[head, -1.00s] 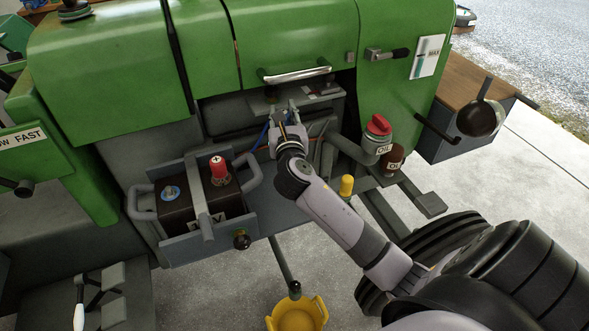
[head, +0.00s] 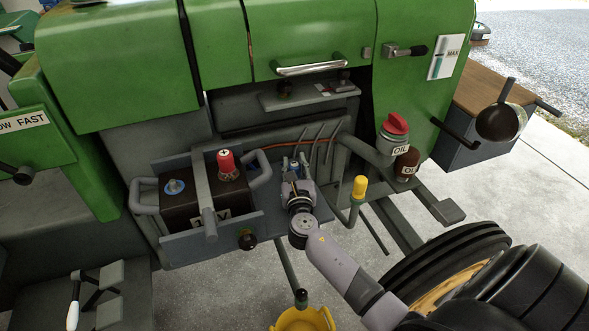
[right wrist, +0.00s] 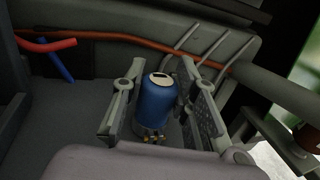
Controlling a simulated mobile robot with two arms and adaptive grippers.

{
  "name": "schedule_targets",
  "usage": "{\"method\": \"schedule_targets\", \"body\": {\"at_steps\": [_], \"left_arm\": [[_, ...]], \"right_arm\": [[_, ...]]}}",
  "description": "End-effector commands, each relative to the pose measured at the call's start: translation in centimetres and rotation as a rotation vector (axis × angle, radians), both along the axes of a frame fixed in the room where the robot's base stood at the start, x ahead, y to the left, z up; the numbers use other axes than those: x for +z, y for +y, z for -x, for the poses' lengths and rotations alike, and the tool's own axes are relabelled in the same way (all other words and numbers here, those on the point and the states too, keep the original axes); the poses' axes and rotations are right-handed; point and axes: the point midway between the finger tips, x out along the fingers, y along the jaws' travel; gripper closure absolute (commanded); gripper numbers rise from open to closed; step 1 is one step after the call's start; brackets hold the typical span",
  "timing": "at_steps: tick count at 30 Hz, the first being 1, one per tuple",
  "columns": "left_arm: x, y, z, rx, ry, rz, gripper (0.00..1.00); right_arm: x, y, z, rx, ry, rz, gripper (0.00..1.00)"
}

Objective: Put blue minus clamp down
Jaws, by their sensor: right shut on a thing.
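The blue minus clamp (right wrist: 156,104), a blue cylinder with a pale top and a dark minus mark, stands upright between the fingers of my right gripper (right wrist: 162,100). The gripper is shut on it. In the head view my right gripper (head: 295,168) is low over the grey tray, right of the battery; the clamp is mostly hidden there. The battery (head: 190,206) has a bare blue-marked terminal (head: 173,187) and a red plus clamp (head: 227,162) on its other terminal. My left gripper is not in view.
A grey bar crosses the battery. Several thin rods (head: 322,143) and an orange cable (head: 285,143) lie behind my gripper. A yellow-capped tube (head: 359,187) and oil bottles (head: 394,133) stand to the right. Bare tray surface (head: 268,196) shows between battery and gripper.

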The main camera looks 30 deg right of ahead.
Motion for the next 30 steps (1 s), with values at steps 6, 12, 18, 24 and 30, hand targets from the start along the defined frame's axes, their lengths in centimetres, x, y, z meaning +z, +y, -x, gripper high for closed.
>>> {"method": "schedule_targets", "body": {"at_steps": [6,12,18,24,30], "left_arm": [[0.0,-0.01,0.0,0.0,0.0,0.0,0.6],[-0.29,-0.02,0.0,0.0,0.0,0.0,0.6],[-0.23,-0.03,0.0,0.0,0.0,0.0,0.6],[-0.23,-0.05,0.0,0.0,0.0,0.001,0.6],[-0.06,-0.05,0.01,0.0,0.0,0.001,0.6]], "right_arm": [[-0.05,0.02,-0.02,0.0,-0.001,0.0,1.0],[-0.41,0.01,-0.02,0.0,0.0,-0.001,0.72],[-0.36,0.0,-0.01,0.0,0.0,-0.001,0.58],[-0.35,0.0,-0.01,0.0,0.0,-0.001,0.53],[-0.14,0.0,-0.01,0.0,-0.001,0.0,0.53]]}}
